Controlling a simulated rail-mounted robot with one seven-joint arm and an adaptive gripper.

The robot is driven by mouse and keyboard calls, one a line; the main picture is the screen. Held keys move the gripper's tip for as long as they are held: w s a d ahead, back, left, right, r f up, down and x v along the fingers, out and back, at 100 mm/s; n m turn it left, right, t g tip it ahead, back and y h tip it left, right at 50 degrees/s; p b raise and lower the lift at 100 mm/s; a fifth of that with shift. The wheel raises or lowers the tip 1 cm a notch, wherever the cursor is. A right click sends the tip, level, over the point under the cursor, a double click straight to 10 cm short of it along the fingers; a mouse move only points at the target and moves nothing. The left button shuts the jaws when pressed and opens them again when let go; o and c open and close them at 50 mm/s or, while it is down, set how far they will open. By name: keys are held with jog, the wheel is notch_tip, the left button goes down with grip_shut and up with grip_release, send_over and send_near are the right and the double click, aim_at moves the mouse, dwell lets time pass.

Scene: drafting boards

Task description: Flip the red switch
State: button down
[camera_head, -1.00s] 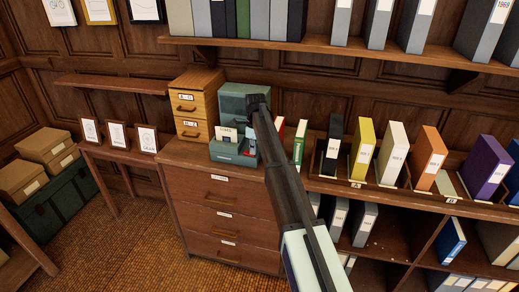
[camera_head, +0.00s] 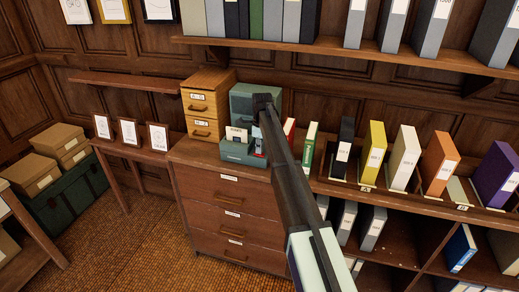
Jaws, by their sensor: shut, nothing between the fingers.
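I cannot make out a clear red switch. A tiny red spot (camera_head: 259,155) shows at the right side of a small teal card tray (camera_head: 235,152) on top of the wooden drawer cabinet, too small to identify. My gripper (camera_head: 264,101) is at the far end of my dark arm, in front of the teal box (camera_head: 243,98) in the picture. It looks shut and empty; its fingertips are hard to make out. My arm runs up from the bottom and hides part of the cabinet top and the shelf to the right.
A wooden card-drawer box (camera_head: 206,105) stands left of the teal box on the drawer cabinet (camera_head: 228,212). Red and green binders (camera_head: 309,145) stand close right of my arm, with several coloured binders beyond. An upper shelf (camera_head: 350,55) overhangs behind.

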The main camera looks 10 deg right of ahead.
aim_at(263, 155)
jog(key=r, duration=0.1)
jog(key=r+p, duration=0.1)
jog(key=r, duration=0.1)
jog(key=r+p, duration=0.1)
jog(key=shift+d+r, duration=0.25)
jog(key=shift+s+d+r+b, duration=0.1)
jog(key=shift+r+b, duration=0.25)
jog(key=shift+b, duration=0.1)
notch_tip(263, 155, up, 9)
jog(key=d+b, duration=0.1)
jog(key=b, duration=0.1)
jog(key=shift+s+f+b, duration=0.15)
jog(key=shift+s+b, duration=0.15)
jog(key=shift+a, duration=0.1)
